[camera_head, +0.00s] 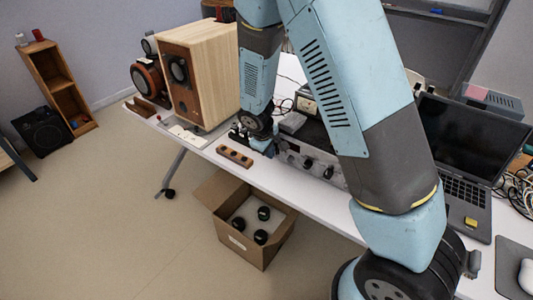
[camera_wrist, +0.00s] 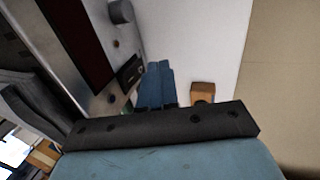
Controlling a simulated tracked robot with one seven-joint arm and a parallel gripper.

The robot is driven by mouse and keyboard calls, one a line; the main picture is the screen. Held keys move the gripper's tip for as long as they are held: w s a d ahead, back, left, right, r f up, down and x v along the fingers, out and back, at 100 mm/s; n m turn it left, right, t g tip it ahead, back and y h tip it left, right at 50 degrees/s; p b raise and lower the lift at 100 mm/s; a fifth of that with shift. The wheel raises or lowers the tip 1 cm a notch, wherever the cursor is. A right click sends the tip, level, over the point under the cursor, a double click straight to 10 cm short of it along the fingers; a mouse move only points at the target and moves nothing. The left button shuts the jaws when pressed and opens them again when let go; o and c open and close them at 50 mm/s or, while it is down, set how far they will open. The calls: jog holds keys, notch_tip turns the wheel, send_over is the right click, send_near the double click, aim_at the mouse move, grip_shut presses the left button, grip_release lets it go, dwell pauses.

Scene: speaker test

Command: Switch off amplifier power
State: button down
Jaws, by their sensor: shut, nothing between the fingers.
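The amplifier (camera_head: 297,158) is a silver-grey unit with dark knobs on the white table, partly hidden behind my arm in the head view. In the wrist view its front panel (camera_wrist: 105,60) fills the upper left, with a dark red display, a round knob (camera_wrist: 121,12) and a small black part (camera_wrist: 131,72), perhaps the power switch. My gripper (camera_head: 269,150) is at the amplifier's left end. Its blue fingers (camera_wrist: 159,66) are shut and empty, with tips close beside the panel by the black part. I cannot tell whether they touch it, nor the switch's position.
A wooden block with holes (camera_head: 235,157) lies at the table's front edge. A wooden speaker (camera_head: 212,75) stands to the left, a laptop (camera_head: 465,140) to the right. An open cardboard box (camera_head: 233,240) with dark round items is on the floor. The front table strip (camera_wrist: 205,40) is mostly clear.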

jog(key=shift+w+d+f, duration=0.1)
jog(key=shift+w+d, duration=0.3)
jog(key=shift+w, duration=0.1)
jog(key=shift+w+d+f, duration=0.15)
jog(key=shift+w+f, duration=0.05)
jog(key=shift+f, duration=0.05)
jog(key=shift+r, duration=0.2)
jog(key=shift+r, duration=0.65)
